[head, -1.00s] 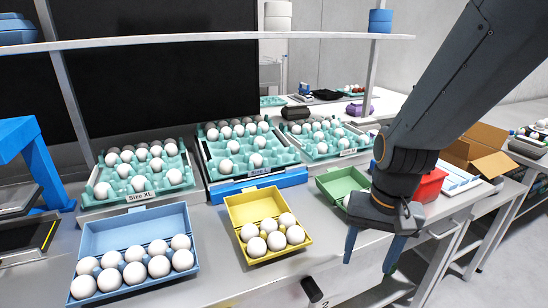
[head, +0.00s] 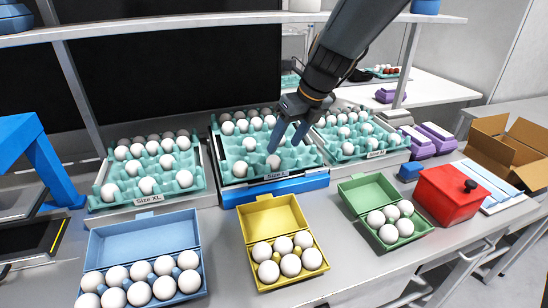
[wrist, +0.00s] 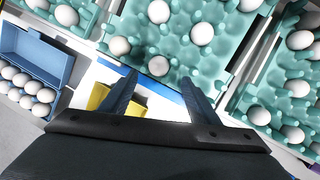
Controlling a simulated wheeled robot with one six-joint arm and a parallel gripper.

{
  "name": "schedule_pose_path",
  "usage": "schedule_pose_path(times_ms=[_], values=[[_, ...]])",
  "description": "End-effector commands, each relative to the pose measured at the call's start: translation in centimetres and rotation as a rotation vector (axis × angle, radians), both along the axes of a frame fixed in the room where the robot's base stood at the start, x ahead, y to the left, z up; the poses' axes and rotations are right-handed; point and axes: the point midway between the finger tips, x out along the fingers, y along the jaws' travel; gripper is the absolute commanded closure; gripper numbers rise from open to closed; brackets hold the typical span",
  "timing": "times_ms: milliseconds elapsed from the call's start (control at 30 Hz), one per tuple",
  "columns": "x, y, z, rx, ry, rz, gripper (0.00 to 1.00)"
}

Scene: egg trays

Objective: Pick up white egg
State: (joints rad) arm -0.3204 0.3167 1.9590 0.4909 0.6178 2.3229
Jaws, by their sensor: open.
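My gripper (head: 285,135) is open and empty above the front of the middle teal egg tray (head: 312,160), labelled "Size L". A white egg (head: 273,161) sits in this tray just below the fingertips. Another white egg (head: 240,169) lies to its left in the front part, and more stand in rows behind. In the wrist view my gripper (wrist: 158,80) has its fingers spread, with a white egg (wrist: 158,66) between and just beyond the tips. The fingers look apart from the egg. The task line does not single out one white egg.
Teal trays of white eggs stand left (head: 205,183) and right (head: 398,139). In front are open blue (head: 145,236), yellow (head: 272,218) and green (head: 365,190) cartons, each holding white eggs. A red box (head: 452,195) stands at right. A shelf (head: 180,17) runs above the trays.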

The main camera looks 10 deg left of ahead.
Motion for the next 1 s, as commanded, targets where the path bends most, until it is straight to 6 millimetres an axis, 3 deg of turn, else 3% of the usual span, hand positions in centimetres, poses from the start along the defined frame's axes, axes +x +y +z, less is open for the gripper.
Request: schedule_pose_path(times_ms=[633,967,1000], values=[[1.2,2.9,-6.4,0.005,0.008,-0.017,0.44],[1.4,3.1,-6.9,0.005,0.006,-0.016,0.44],[1.4,3.1,-6.9,0.005,0.006,-0.016,0.49]])
